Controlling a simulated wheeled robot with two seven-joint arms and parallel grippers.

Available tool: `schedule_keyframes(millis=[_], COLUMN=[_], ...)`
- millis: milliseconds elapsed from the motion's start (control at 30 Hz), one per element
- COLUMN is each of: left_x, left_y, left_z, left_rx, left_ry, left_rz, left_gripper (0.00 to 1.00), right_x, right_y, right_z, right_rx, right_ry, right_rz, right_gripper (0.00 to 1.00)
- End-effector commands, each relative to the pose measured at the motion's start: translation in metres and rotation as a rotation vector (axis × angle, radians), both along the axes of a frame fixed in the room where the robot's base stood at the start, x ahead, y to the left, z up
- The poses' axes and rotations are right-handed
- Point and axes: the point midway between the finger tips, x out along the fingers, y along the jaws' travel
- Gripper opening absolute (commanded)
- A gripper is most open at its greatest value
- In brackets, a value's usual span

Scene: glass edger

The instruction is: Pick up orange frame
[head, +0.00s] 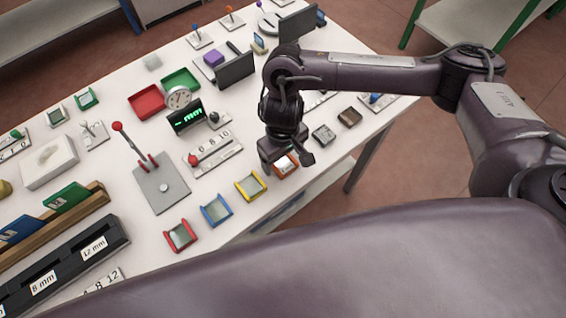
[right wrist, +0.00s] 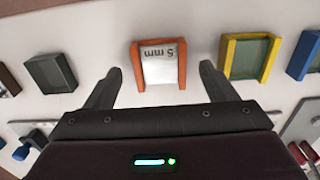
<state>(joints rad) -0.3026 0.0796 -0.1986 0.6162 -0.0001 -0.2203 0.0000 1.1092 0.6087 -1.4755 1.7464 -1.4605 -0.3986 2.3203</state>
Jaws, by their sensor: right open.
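The orange frame (head: 286,165) lies on the white table near its front right edge, partly hidden by my right gripper in the head view. In the right wrist view the orange frame (right wrist: 159,64) is a three-sided holder around a clear plate with a "5 mm" label. My right gripper (head: 287,163) is open above it. In the right wrist view the fingers of the right gripper (right wrist: 160,82) stand on either side of the frame, apart from it. My left gripper is not in view.
A yellow frame (head: 251,185), a blue frame (head: 216,210) and a red frame (head: 181,236) lie in a row to the left. A dark grey frame (head: 323,134) and a brown one (head: 349,117) lie to the right. The table edge is close.

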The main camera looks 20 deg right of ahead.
Motion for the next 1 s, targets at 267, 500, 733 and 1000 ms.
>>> schedule_keyframes(millis=[267, 500, 733, 1000], left_x=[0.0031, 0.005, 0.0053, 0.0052], left_y=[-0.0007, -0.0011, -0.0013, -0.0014], left_z=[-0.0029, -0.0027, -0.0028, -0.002], left_rx=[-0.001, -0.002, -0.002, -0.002], left_ry=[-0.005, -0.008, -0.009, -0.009], left_rz=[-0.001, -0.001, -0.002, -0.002], left_gripper=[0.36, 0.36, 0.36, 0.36], right_x=[0.0005, 0.0002, 0.0002, 0.0006], right_y=[-0.0001, -0.0001, -0.0001, 0.0], right_z=[-0.0105, -0.0104, -0.0104, -0.0085], right_rx=[-0.001, -0.001, -0.001, 0.0], right_ry=[-0.001, -0.001, -0.001, -0.002], right_rz=[0.0, 0.001, 0.001, 0.001], right_gripper=[0.78, 0.57, 0.28, 0.27])
